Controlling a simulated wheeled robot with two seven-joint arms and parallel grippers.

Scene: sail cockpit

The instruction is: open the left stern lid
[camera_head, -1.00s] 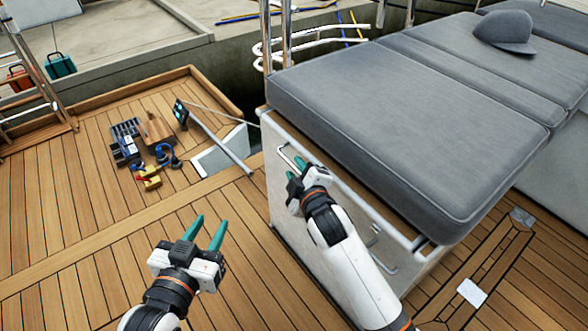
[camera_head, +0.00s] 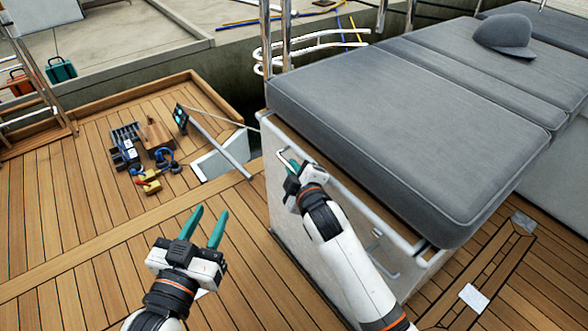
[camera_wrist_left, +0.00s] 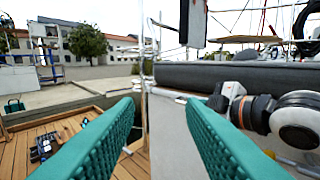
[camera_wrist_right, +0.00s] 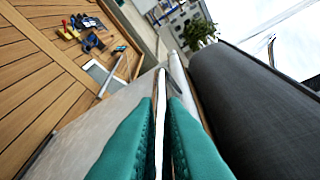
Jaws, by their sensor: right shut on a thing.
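The stern locker is a pale box (camera_head: 290,235) topped by a thick grey cushion (camera_head: 400,120). The lid under the cushion appears down. A metal handle (camera_head: 285,155) is at the far left of the box's upper front edge. My right gripper (camera_head: 291,166) is at this handle, its fingers shut on it. In the right wrist view the white handle bar (camera_wrist_right: 160,110) runs between the teal fingers. My left gripper (camera_head: 208,213) is open and empty above the deck, left of the box. Its spread fingers also show in the left wrist view (camera_wrist_left: 160,110).
A second handle (camera_head: 382,262) is lower on the box's front, near my right forearm. Tools (camera_head: 145,155) lie on the wooden deck beside an open white hatch (camera_head: 222,160). A cap (camera_head: 505,35) rests on the cushions.

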